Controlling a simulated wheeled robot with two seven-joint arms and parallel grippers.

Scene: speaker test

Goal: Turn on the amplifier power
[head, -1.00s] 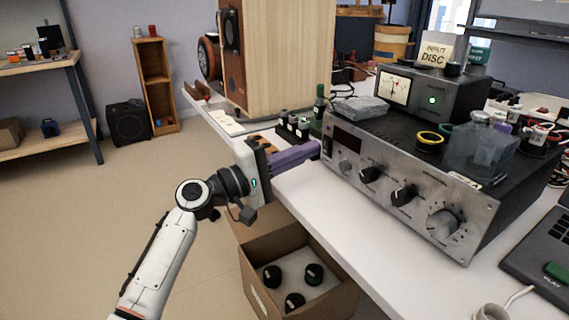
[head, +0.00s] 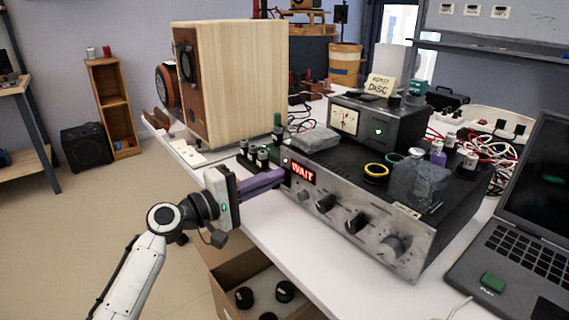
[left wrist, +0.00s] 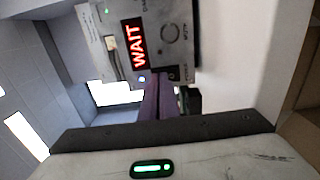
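The amplifier (head: 383,238) is a wide silver-fronted unit with a black top on the white table. Its red display (head: 303,173) is lit and reads WAIT; the word also shows in the left wrist view (left wrist: 134,44). A small bluish light (head: 286,161) glows left of the display, and it also shows in the left wrist view (left wrist: 141,78). My left gripper (head: 281,177) has its purple fingers together, with nothing seen between them. Its tips are at the panel's left end; I cannot tell whether they touch. They may hide a control there. My right gripper is not in view.
Tape rolls and a grey wrapped block (head: 418,187) lie on top. A large wooden speaker (head: 235,85) stands at the back left, a laptop (head: 515,250) at right. An open cardboard box (head: 228,272) sits below the table edge.

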